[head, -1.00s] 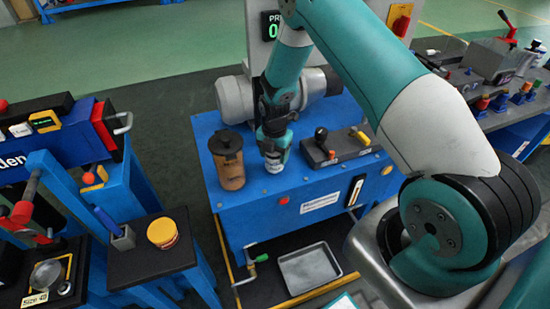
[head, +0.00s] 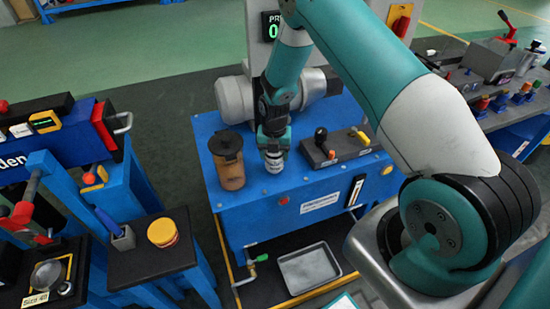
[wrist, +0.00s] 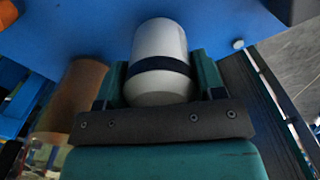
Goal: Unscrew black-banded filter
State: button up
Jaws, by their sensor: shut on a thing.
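The black-banded filter is a white cylinder (wrist: 159,45) with a dark band, upright on the blue machine (head: 330,216). In the head view the filter (head: 273,163) shows below my gripper (head: 273,148). My gripper is shut on the filter, with a teal finger on each side of it. In the wrist view my gripper (wrist: 160,85) has its fingers around the banded part. The filter's top is partly hidden by the gripper in the head view.
A brown canister with a dark lid (head: 228,160) stands close left of the filter. A dark control box with a lever (head: 336,147) sits close right. A grey tray (head: 309,267) lies below. A side stand holds a yellow-lidded tin (head: 163,232).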

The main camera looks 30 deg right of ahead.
jog(key=shift+r, duration=0.15)
jog(key=shift+r+p, duration=1.4)
jog(key=shift+r, duration=0.45)
